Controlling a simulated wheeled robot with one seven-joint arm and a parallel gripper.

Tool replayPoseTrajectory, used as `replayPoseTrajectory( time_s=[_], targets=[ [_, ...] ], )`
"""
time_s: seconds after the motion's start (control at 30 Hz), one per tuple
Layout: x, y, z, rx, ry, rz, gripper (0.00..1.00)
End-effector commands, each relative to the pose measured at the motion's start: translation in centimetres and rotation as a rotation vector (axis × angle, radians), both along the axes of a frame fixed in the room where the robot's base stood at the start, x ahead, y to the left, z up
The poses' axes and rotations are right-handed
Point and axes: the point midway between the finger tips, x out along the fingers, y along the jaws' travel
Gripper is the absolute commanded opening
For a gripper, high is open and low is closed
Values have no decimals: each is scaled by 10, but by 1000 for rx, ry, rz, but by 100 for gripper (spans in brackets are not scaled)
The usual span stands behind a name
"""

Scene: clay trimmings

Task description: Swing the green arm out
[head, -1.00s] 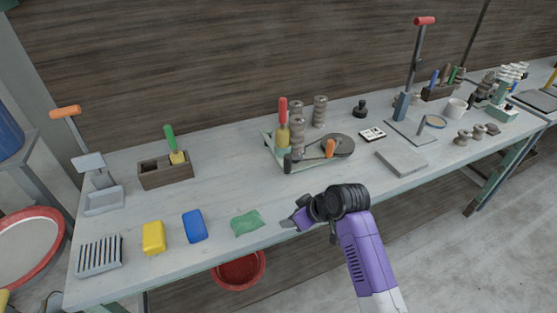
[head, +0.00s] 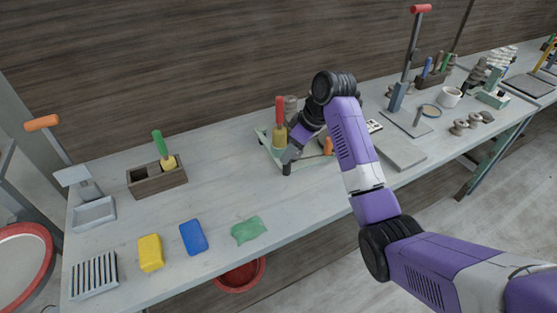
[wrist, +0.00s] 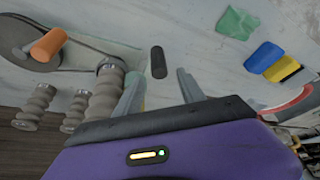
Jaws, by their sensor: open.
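A pale green flat piece (head: 263,138) lies in the middle of the bench, largely hidden behind my arm. A short black grip (head: 286,169) stands at its front edge; I cannot make out clearly how the two join, or a separate green arm. My gripper (head: 289,155) is open and low over the bench at this grip. In the wrist view the black grip (wrist: 158,62) shows just ahead of the gap between my fingertips (wrist: 157,84), apart from both. A little pale green (wrist: 142,103) shows near the left finger.
A red-handled tool (head: 281,112) stands close beside my gripper. An orange knob (wrist: 49,45), a dark disc (wrist: 22,35) and grey ribbed posts (wrist: 106,95) lie left in the wrist view.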

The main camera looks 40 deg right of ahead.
Motion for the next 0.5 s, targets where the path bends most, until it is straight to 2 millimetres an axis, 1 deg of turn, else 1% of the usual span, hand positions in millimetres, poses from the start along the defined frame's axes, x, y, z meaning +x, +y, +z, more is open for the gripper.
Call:
replayPoseTrajectory(
  time_s=[0.3,0.5],
  targets=[
    [16,6,-42,1,2,-1,47],
    [24,8,-62,1,1,-1,47]
  ],
)
